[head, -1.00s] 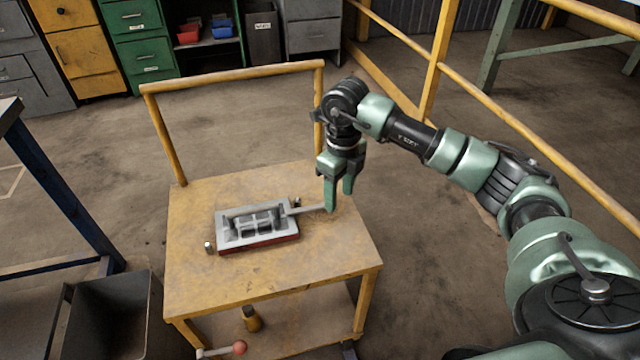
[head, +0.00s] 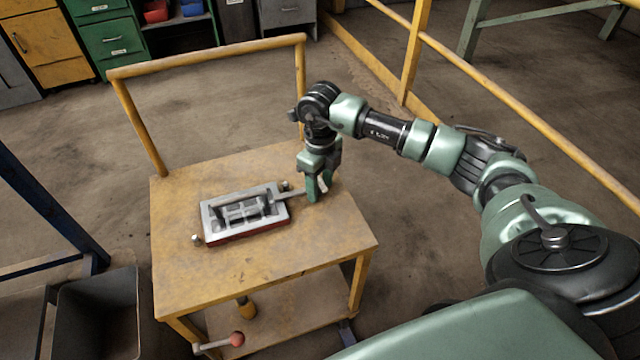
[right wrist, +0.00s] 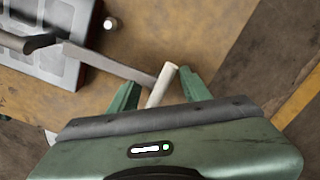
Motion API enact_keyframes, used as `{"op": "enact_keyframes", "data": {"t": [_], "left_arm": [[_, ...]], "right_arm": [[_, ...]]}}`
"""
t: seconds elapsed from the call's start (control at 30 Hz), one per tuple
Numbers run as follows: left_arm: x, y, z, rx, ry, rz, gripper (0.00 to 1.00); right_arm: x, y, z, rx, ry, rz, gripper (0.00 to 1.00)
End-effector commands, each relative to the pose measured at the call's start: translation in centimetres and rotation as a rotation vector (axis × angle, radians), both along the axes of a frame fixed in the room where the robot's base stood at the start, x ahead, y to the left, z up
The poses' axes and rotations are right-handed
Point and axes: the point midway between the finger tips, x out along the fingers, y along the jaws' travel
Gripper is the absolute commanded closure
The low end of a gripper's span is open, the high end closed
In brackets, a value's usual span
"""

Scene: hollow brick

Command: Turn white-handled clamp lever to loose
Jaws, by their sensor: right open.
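The clamp fixture (head: 208,226), a grey metal frame with a red base, lies on the yellow cart's top (head: 200,285). Its flat grey lever (head: 290,194) reaches out to the right toward my right gripper (head: 318,194). In the right wrist view the lever (right wrist: 115,62) ends in a white handle (right wrist: 163,84). The open green fingers of my right gripper (right wrist: 158,88) stand on either side of this handle, with gaps visible. I cannot tell how deep the handle sits between them. My left gripper is not in view.
A small pale knob (head: 197,238) lies by the fixture's left corner. A red-balled lever (head: 237,339) shows low at the cart's front. The cart's rail (head: 210,55) rises behind. A dark bin (head: 95,310) stands at left, and yellow railings (head: 520,105) run at right.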

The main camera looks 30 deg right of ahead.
Motion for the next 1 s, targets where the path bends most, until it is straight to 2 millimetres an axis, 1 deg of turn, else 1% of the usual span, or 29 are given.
{"op": "enact_keyframes", "data": {"t": [0.17,0.2,0.27,0.3,0.33,0.77,1.0], "left_arm": [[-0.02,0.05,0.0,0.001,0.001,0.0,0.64],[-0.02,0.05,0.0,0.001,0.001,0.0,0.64],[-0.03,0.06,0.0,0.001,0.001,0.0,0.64],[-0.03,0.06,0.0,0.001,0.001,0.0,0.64],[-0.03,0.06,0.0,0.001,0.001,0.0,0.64],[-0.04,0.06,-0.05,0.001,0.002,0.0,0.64],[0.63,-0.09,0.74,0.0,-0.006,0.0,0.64]], "right_arm": [[0.0,0.02,0.0,0.0,0.0,0.0,0.52],[0.0,0.02,0.0,0.0,0.0,0.0,0.64],[0.0,0.02,0.01,0.0,0.0,0.001,0.8],[0.0,0.02,0.02,0.0,0.0,0.001,0.91],[0.01,0.03,0.02,0.0,0.0,0.001,1.0],[0.04,-0.04,0.06,-0.001,-0.001,0.027,1.0],[0.05,-0.02,0.03,-0.001,-0.001,0.146,1.0]]}}
